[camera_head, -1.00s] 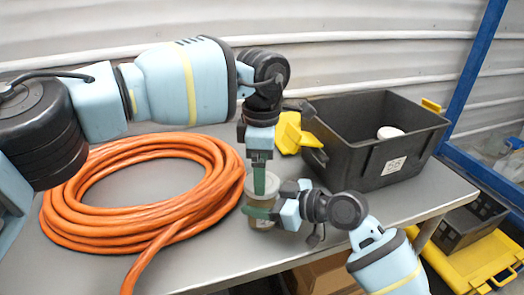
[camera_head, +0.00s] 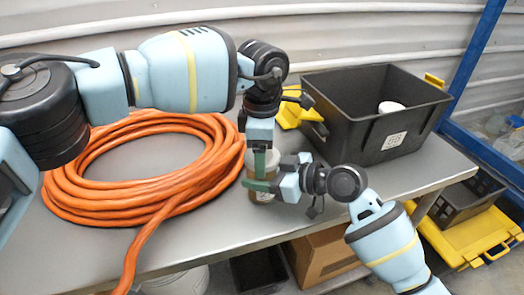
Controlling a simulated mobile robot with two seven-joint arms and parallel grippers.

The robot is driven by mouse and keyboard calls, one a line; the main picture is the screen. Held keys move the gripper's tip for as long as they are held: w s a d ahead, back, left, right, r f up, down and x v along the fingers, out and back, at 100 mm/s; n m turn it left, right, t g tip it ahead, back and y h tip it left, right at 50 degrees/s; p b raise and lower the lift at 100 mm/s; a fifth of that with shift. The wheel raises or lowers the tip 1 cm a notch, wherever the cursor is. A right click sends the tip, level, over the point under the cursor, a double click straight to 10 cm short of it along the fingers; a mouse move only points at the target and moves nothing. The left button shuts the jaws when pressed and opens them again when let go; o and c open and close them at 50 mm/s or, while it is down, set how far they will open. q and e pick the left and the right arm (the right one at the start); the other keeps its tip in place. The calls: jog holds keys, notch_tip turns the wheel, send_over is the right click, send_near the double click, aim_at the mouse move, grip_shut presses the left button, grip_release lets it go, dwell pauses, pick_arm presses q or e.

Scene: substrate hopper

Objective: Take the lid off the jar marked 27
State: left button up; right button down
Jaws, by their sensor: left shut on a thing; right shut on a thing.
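The jar (camera_head: 261,196) stands upright near the table's front edge, brownish with a pale label; I cannot read its number. My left gripper (camera_head: 260,170) reaches down from above, its green fingers at the jar's top, shut on the lid (camera_head: 250,157). The lid is mostly hidden by the fingers, and I cannot tell whether it is raised from the jar. My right gripper (camera_head: 257,186) comes in from the right, its green fingers level, and is shut on the jar's body.
A coiled orange hose (camera_head: 95,205) lies on the grey table (camera_head: 215,236), left of the jar. A black crate (camera_head: 350,135) holding a white round thing (camera_head: 391,107) stands at the back right. Yellow parts (camera_head: 290,113) lie beside it. Bare table lies in front of the hose.

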pick_arm(q)
jog(key=shift+n, duration=1.7)
jog(key=shift+c, duration=0.2)
jog(key=o, duration=1.1)
jog(key=shift+r, duration=2.3)
jog(key=shift+c, duration=0.3)
jog(key=shift+d+r+m, duration=0.1)
jog(key=shift+r+m, duration=0.7)
jog(key=shift+m, duration=0.1)
jog(key=shift+r+m, duration=0.9)
jog(key=shift+f, duration=4)
